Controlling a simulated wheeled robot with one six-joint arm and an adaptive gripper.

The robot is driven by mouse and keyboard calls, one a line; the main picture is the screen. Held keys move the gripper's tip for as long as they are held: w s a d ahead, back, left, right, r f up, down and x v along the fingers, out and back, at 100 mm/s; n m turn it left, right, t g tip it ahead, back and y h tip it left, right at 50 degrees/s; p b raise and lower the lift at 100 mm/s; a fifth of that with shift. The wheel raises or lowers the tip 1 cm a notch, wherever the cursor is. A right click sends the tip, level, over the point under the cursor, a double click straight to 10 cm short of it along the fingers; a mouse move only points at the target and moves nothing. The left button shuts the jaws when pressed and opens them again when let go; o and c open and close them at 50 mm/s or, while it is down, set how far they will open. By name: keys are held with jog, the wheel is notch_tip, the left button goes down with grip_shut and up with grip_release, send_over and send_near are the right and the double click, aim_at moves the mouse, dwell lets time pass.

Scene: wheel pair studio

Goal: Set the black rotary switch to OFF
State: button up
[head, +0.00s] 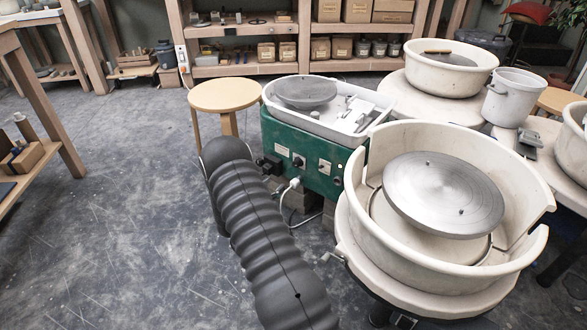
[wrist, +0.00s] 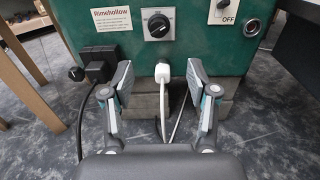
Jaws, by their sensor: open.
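The black rotary switch (wrist: 158,26) sits on a white plate on the green box's front panel, at the top middle of the wrist view. It also shows small in the head view (head: 298,161). Its marks are too small to read, so I cannot tell its setting. My gripper (wrist: 159,66) is open and empty, its two fingers pointing toward the panel. The fingertips appear below the switch in the picture, one to each side, and do not touch it. The gripper cannot be made out in the head view.
A white plug (wrist: 164,72) with its cable shows between my fingers. A black plug (wrist: 101,66) sticks out at the left. A second switch marked OFF (wrist: 222,8) is at upper right. The green box (head: 272,135) stands beside a wheel basin (head: 358,225); open floor lies left.

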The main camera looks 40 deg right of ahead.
aim_at(294, 166)
jog(key=x, duration=1.3)
jog(key=shift+w+d+f, duration=0.2)
jog(key=shift+w+d, duration=0.1)
grip_shut()
